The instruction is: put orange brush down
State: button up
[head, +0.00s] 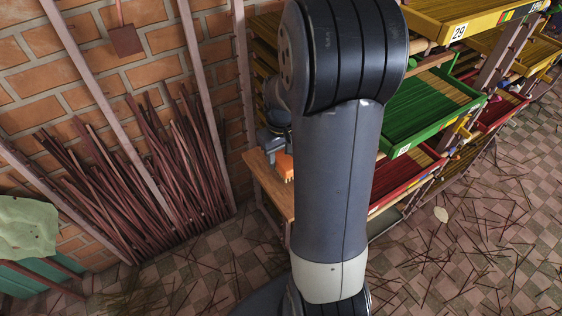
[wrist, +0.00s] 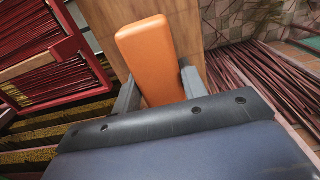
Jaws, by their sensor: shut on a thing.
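The orange brush (wrist: 152,58) shows in the wrist view as an orange block between the two fingers of my gripper (wrist: 158,92). My gripper is shut on it. Behind the brush is a wooden surface (wrist: 188,22); I cannot tell whether the brush touches it. In the head view a small part of the orange brush (head: 285,167) shows left of my arm, over the wooden table (head: 268,186). My arm hides most of the gripper and part of the table there.
Shelves with a green tray (head: 425,108) and a red tray (head: 408,176) stand right of the arm. Dark red sticks (head: 150,170) lean on the brick wall at left. A red rack (wrist: 45,60) is left of the gripper in the wrist view. Loose sticks litter the tiled floor.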

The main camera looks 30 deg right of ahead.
aim_at(281, 155)
notch_tip(281, 155, down, 3)
jog(key=shift+r, duration=0.2)
jog(key=o, duration=0.9)
notch_tip(281, 155, up, 12)
jog(key=shift+r, duration=0.1)
